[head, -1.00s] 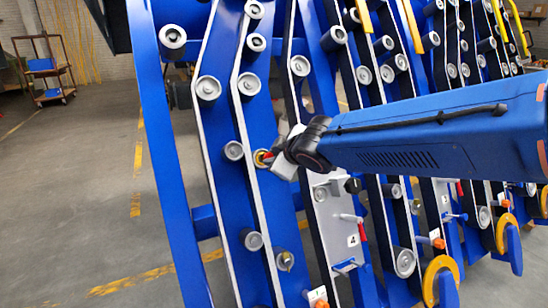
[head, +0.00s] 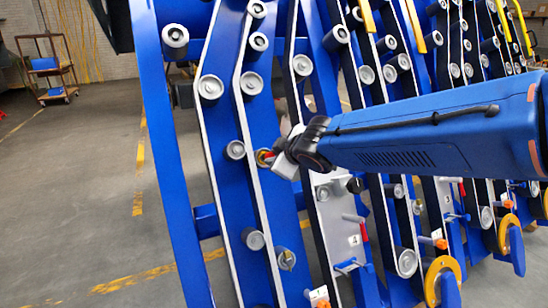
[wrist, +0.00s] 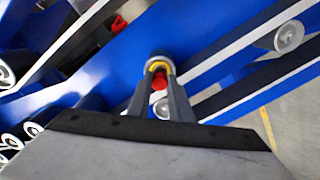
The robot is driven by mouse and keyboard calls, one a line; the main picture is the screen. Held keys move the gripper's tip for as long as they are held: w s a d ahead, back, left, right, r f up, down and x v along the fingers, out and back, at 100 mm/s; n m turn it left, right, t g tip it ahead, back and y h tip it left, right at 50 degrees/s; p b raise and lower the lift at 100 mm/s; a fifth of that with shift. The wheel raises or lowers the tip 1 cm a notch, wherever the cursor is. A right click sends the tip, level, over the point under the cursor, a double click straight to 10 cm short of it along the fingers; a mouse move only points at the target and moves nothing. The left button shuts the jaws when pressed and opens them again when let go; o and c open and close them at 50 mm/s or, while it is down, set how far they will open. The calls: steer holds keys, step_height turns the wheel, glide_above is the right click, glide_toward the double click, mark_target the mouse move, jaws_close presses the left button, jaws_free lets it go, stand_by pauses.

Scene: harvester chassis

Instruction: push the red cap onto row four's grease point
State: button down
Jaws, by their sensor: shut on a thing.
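The red cap (wrist: 160,81) is between the two fingertips of my gripper (wrist: 161,74) in the wrist view. My gripper is shut on it. In the head view my gripper (head: 271,158) is at a round fitting with a yellow ring (head: 262,157) on a blue plate. The ring also shows in the wrist view (wrist: 159,63), directly ahead of the fingertips and partly hidden by them. I cannot tell whether the cap touches the fitting. A plate marked 4 (head: 354,240) is on the grey panel below and right of my gripper.
Grey rollers (head: 235,150) stick out around my gripper. Blue row plates and pale rails stand close on both sides. A red-handled lever (head: 363,231) is on the grey panel. Open floor (head: 90,200) lies to the left, with a brown cart (head: 48,68) farther back.

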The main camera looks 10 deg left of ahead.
steer(key=shift+x, duration=1.15)
stand_by(0.6)
steer(key=c, duration=1.5)
jaws_free()
steer(key=shift+c, duration=0.2)
steer(key=v, duration=1.7)
steer(key=shift+s+d+r, duration=0.1)
steer(key=shift+d, duration=0.1)
